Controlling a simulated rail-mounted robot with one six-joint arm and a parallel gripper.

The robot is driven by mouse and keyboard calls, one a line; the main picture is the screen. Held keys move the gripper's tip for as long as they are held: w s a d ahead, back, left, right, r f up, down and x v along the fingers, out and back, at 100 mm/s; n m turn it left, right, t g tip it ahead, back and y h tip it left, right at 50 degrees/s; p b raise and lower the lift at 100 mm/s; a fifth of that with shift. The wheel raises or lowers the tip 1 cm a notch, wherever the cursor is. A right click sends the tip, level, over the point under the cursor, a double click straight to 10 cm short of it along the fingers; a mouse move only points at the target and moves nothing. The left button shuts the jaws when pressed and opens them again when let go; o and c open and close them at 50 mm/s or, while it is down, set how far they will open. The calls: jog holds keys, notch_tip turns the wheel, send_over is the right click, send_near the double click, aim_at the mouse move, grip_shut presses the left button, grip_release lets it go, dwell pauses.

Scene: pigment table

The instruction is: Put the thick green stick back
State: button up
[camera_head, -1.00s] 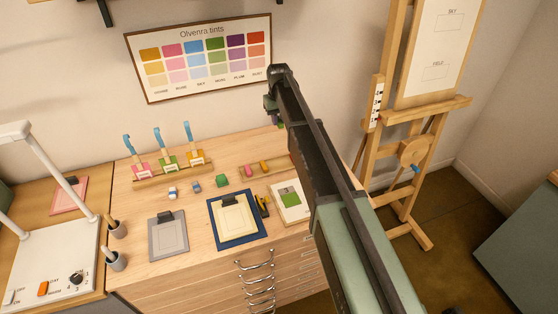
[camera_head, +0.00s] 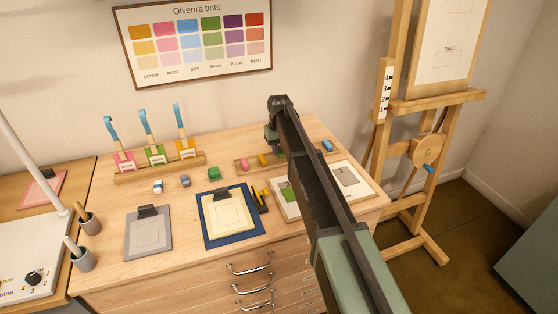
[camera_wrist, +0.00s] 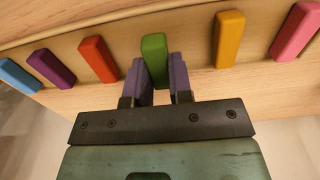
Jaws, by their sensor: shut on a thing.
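The thick green stick (camera_wrist: 154,60) is between the two purple fingers of my gripper (camera_wrist: 160,80) in the wrist view, and the fingers are shut on it. It is in line with the row of sticks, between the red stick (camera_wrist: 98,59) and the yellow stick (camera_wrist: 228,38), with space on both sides. Whether it touches the wooden rack or hovers just over it, I cannot tell. In the head view my gripper (camera_head: 271,144) is at the rack (camera_head: 246,168), and my arm hides the green stick and part of the row.
The row also holds a purple stick (camera_wrist: 51,68), a blue stick (camera_wrist: 14,75) and a pink stick (camera_wrist: 295,32). Cards and a blue-framed board (camera_head: 206,229) lie in front.

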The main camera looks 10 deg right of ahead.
notch_tip(320, 180, down, 2)
jog(key=shift+f, duration=0.1)
jog(key=shift+r, duration=0.35)
jog(key=shift+f, duration=0.3)
jog(key=o, duration=0.8)
jog(key=shift+r, duration=0.1)
jog(key=shift+o, duration=0.2)
notch_tip(320, 180, up, 12)
jog(key=p, duration=1.2)
jog(key=shift+r, duration=0.25)
